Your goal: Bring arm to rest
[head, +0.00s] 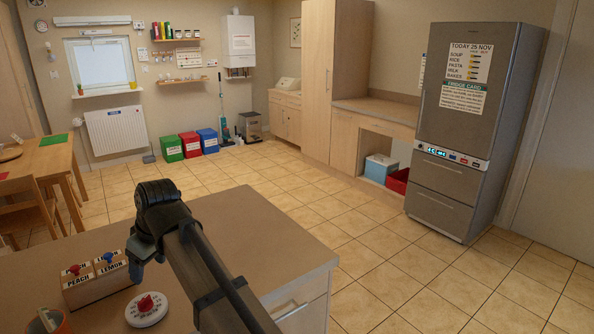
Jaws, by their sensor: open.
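My dark arm reaches up from the bottom edge over the counter. At its far end my gripper (138,262) shows as a small dark part pointing down, left of the arm. It is open, with no object seen in it. It hangs above the counter (255,225), near the right side of a wooden block with labelled PEACH and LEMON parts (95,278). The fingertips are small and hard to make out.
A white round dial with a red knob (147,308) and a terracotta pot (48,322) are on the counter. The counter's right part is clear. A grey fridge (470,125) stands right, a wooden table (40,155) left. The tiled floor between is open.

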